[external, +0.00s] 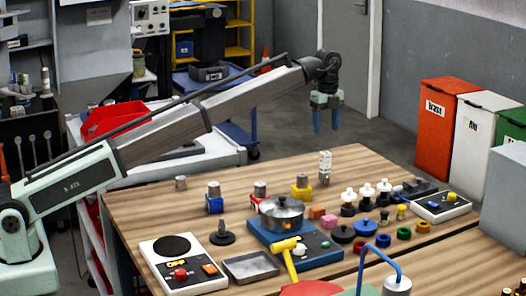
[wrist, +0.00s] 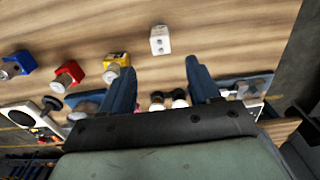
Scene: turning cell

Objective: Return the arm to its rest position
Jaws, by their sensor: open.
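My arm reaches out from the left in the external view. My gripper (external: 327,126) hangs above the far part of the wooden table (external: 150,208), fingers pointing down. Its two blue fingers are apart with nothing between them. In the wrist view my gripper (wrist: 160,66) also shows open and empty over the table. A white block (external: 325,165) stands upright on the table below the gripper, clear of the fingers; it also shows in the wrist view (wrist: 160,40).
A steel pot (external: 282,213) sits on a blue stove unit. A yellow-headed hammer (external: 287,250), a grey tray (external: 251,266) and a black-disc control box (external: 180,270) are nearer. Several small coloured pieces crowd the right. Red and white bins (external: 446,112) stand beyond. Air around the gripper is clear.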

